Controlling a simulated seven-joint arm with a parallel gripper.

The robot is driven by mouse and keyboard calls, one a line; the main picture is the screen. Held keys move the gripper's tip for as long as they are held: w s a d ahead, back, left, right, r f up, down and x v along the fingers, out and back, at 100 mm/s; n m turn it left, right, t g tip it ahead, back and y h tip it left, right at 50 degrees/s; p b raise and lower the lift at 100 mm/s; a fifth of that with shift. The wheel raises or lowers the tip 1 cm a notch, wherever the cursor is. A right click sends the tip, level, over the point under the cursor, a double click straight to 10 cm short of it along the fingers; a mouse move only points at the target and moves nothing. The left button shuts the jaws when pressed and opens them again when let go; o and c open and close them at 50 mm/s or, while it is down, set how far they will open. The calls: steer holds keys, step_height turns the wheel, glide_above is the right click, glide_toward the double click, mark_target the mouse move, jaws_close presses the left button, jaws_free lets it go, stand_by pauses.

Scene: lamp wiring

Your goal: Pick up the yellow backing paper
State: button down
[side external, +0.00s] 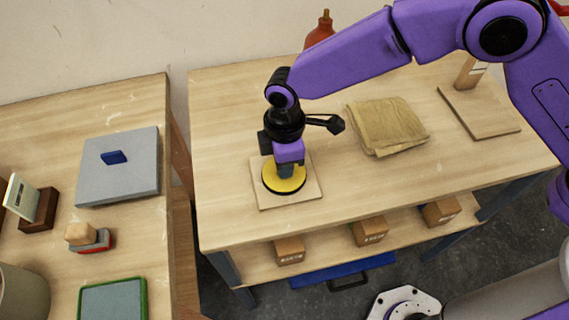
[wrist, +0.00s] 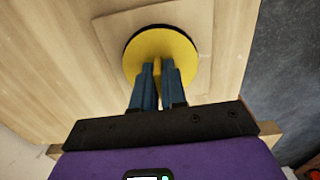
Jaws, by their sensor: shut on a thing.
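The yellow backing paper (side external: 283,181) is a round yellow disc with a dark rim, at the centre of a square light-wood board (side external: 258,198) on the table. My gripper (side external: 286,171) points down over the disc. In the wrist view the yellow disc (wrist: 185,55) lies under the tips of the two blue fingers (wrist: 158,68), which are close together. The fingers are shut on the yellow paper near the disc's middle. The exact pinch point is too small to make out. The disc appears to be still at the board.
A folded tan cloth (side external: 388,125) lies right of the board. A second wooden board (side external: 480,113) with a wooden block is at the right, and a red bottle (side external: 320,30) stands behind. A left table holds a grey box (side external: 118,170). Bare tabletop surrounds the board.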

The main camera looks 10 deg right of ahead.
steer(key=shift+r, duration=0.5)
steer(key=s+d+r, duration=0.4)
steer(key=d+r, duration=0.1)
steer(key=r, duration=0.3)
steer(key=s+d+r, duration=0.5)
steer(key=r, duration=0.4)
steer(key=shift+d+r, duration=0.15)
steer(key=shift+d, duration=0.25)
stand_by(0.4)
stand_by(0.4)
